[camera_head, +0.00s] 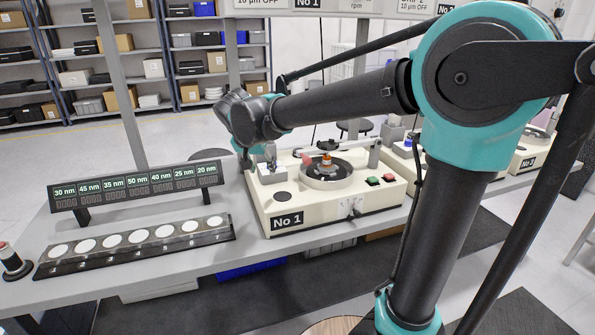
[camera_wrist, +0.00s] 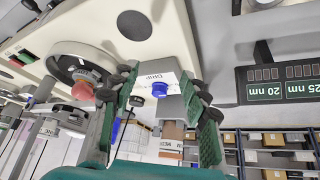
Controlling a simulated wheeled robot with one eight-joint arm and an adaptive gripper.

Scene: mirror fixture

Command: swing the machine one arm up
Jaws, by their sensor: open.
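The cream machine one (camera_head: 325,215), labelled No 1, stands on the bench in the head view. Its round plate (camera_head: 328,178) carries a small orange-topped piece (camera_head: 326,160). A pale bar, seemingly the machine's arm, runs from the post (camera_head: 374,155) towards the plate; its exact pose is hard to tell. A red knob (camera_head: 306,159) shows left of the plate and also in the wrist view (camera_wrist: 82,90). My gripper (camera_wrist: 165,118) is open and empty. Its fingers frame the DRIP block with a blue knob (camera_wrist: 159,89) in the wrist view; contact cannot be told. My arm partly hides the scene.
More machines stand behind my arm at right.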

